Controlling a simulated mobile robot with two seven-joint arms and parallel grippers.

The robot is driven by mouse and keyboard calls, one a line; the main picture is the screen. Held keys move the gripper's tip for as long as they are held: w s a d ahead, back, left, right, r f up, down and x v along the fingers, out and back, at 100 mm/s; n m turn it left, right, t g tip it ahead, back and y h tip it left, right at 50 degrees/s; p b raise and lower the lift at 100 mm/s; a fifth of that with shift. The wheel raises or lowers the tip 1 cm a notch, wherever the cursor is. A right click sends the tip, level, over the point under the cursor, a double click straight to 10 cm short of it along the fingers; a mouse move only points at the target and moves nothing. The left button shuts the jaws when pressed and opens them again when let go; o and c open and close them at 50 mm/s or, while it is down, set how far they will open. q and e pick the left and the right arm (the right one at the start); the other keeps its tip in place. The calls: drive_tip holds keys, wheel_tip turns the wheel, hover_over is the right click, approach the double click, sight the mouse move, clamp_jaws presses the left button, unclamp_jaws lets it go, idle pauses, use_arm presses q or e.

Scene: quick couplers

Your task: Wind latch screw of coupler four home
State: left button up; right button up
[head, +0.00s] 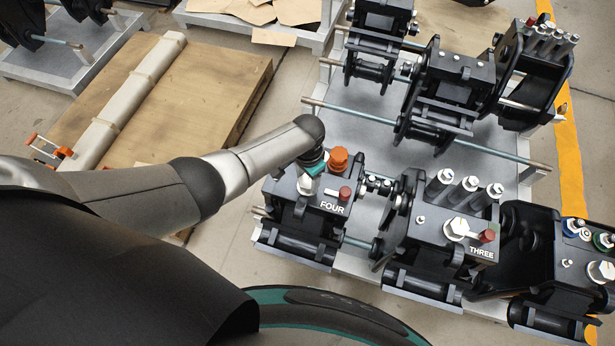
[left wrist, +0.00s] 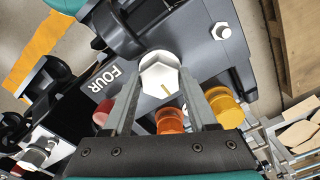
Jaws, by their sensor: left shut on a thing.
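Coupler four (head: 300,213) is a black block with a white "FOUR" label, mounted on the left front of a grey rack. Its latch screw (left wrist: 160,73) has a large white hex head with a small yellowish mark, and its edge shows in the head view (head: 305,187). My left gripper (left wrist: 158,85) comes down over coupler four from above, and it also shows in the head view (head: 311,170). Its two fingers lie on opposite sides of the hex head, shut on it. My right gripper is not in view.
A red-capped pin (head: 345,193) and orange caps (head: 338,159) stand close to the screw. Coupler three (head: 440,226) sits to the right, with more couplers behind. A wooden pallet (head: 215,85) lies on the floor at the left.

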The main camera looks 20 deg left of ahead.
sight(308, 181)
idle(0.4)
use_arm(q)
drive_tip(key=o, duration=1.4)
drive_tip(key=shift+r, duration=0.1)
drive_tip(key=shift+r, duration=0.3)
wheel_tip(308, 181, up, 14)
drive_tip(key=p, duration=0.5)
drive_tip(key=shift+r, duration=0.2)
